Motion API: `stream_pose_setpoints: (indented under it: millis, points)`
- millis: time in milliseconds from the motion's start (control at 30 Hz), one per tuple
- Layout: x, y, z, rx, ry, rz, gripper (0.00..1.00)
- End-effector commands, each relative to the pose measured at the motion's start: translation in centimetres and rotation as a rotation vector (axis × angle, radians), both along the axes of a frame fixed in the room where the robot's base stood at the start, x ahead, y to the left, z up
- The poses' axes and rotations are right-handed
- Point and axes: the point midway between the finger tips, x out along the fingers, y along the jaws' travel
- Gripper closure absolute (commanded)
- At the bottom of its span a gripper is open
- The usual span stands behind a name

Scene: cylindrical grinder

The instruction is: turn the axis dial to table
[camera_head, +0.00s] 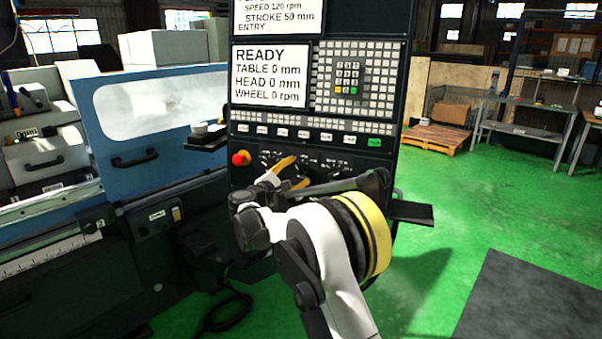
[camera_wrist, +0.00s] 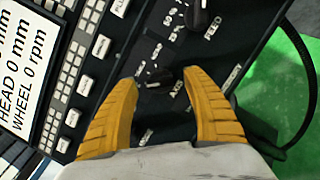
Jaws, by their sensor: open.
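The dark control panel (camera_head: 236,178) carries a row of small black dials below its buttons. I see no clear contact. My arm hides part of the lower panel in the head view.
A larger black knob (camera_wrist: 203,15) lies beyond the fingertips, near a FEED label. A red emergency button (camera_head: 240,158) is left of my gripper. The screen (camera_head: 270,77) reads READY, table 0 mm, head 0 mm, wheel 0 rpm. A shelf (camera_head: 411,212) juts out at right.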

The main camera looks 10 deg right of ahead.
Motion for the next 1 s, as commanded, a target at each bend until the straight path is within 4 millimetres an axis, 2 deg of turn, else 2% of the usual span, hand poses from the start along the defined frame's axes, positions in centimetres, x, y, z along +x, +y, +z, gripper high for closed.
stream_pose_setpoints:
  millis: [200, 533, 567, 700, 733, 1000]
  points:
    - [1.8, -1.7, -0.1, 0.001, 0.0, -0.001, 0.42]
    - [2.1, -2.0, 0.1, 0.001, 0.0, 0.001, 0.42]
    - [2.1, -2.0, 0.1, 0.001, 0.0, 0.001, 0.5]
    - [2.0, -2.0, 0.1, 0.001, 0.0, 0.001, 0.93]
    - [2.0, -2.0, 0.1, 0.001, 0.0, 0.001, 0.95]
    - [2.1, -2.0, 0.1, 0.005, -0.002, 0.0, 0.96]
